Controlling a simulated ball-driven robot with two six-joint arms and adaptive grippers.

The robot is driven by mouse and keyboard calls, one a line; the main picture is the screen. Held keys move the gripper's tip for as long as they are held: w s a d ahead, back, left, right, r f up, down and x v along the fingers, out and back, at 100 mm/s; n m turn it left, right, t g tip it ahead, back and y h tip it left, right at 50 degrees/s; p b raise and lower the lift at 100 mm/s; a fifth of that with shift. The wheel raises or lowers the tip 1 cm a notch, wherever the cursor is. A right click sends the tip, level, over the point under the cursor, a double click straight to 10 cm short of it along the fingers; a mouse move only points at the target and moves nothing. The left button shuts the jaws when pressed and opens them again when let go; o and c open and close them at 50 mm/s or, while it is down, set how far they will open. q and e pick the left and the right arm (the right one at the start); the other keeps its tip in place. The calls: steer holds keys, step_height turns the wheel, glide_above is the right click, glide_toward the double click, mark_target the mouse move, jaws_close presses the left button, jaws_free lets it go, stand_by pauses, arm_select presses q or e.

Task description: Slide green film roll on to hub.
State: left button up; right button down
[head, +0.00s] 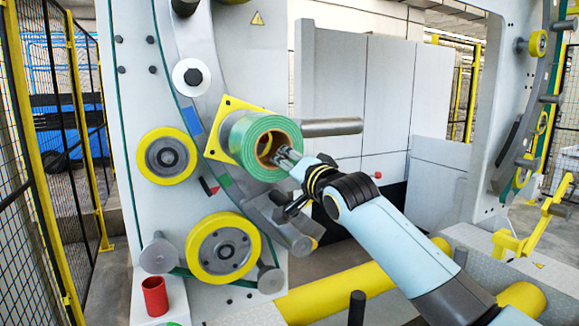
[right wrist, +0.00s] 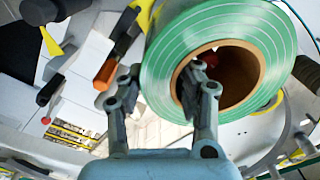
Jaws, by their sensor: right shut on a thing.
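The green film roll (head: 262,140) has a brown core and sits in front of a yellow square plate (head: 233,103) on the machine's grey panel. My right gripper (head: 283,158) is shut on the roll's wall at its near end. In the right wrist view, one finger of the gripper (right wrist: 160,76) reaches into the core of the roll (right wrist: 165,55), and the other is outside its left edge. The hub is not clearly visible; the roll covers the middle of the plate. I cannot tell whether the roll is around a hub. My left gripper is not in view.
A grey bar (head: 335,127) sticks out to the right behind the roll. Yellow wheels (head: 166,156) and (head: 223,248) are on the panel, left and below. A red cup (head: 155,296) stands at lower left. A yellow horizontal roller (head: 330,296) lies below my right arm.

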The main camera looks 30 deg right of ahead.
steer(key=shift+w+d+r+b, duration=0.1)
steer(key=shift+w+b, duration=0.35)
steer(key=shift+w, duration=0.85)
steer(key=shift+w+d+r+b, duration=0.1)
steer(key=shift+w+b, duration=0.35)
steer(key=shift+w, duration=0.8)
steer(key=c, duration=0.8)
jaws_free()
steer(key=shift+c, duration=0.2)
steer(key=shift+s+f, duration=0.1)
steer(key=shift+f, duration=0.25)
steer(key=shift+s, duration=0.2)
steer(key=s, duration=1.1)
steer(key=shift+s+a+r, duration=0.15)
steer(key=shift+s+a, duration=0.1)
steer(key=shift+a, duration=0.1)
steer(key=shift+c, duration=0.2)
